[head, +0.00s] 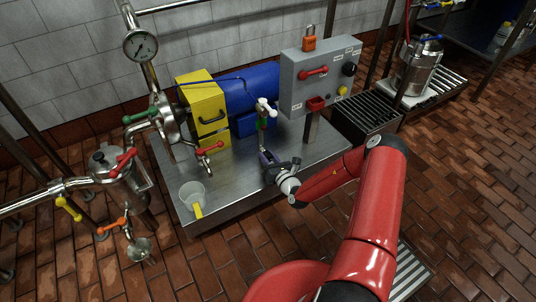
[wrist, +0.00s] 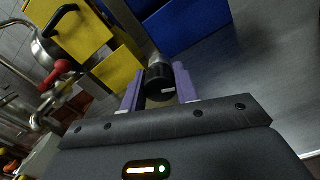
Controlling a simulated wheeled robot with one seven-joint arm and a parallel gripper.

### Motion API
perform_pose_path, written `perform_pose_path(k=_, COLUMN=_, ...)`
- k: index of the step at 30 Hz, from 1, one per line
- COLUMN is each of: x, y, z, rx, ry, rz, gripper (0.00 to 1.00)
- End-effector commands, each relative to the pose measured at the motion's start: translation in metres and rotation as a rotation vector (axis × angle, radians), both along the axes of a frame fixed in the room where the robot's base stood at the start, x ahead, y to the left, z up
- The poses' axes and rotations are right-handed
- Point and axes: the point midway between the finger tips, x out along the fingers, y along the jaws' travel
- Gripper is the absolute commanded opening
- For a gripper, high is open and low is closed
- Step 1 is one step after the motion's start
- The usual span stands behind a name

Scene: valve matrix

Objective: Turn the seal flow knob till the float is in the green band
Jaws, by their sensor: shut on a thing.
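My gripper (head: 270,160) is at the lower part of the seal flow meter (head: 262,125), a small upright tube near the front middle of the steel table. Green shows on the tube, but the float is too small to tell. In the wrist view, my gripper's two purple fingers (wrist: 159,90) are shut on a dark round knob (wrist: 160,76) with a pale mark. The knob lies between the fingertips. In the head view my gripper hides it. A white-handled valve (head: 266,105) sits at the top of the meter.
The steel table (head: 240,185) holds a blue motor (head: 252,88) with a yellow guard (head: 203,105) behind my gripper. A grey control box (head: 320,75) stands to the right. A clear beaker (head: 192,193) is at the front left. Pipes and red-handled valves are on the left.

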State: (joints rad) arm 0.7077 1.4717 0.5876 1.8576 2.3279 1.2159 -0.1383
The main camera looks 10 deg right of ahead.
Motion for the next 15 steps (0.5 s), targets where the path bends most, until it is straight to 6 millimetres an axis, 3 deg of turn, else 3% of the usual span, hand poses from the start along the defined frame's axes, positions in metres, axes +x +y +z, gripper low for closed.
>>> perform_pose_path(k=15, x=-0.0006, y=-0.0001, z=-0.0008, rx=0.217, ry=0.074, rz=0.000, gripper=0.07)
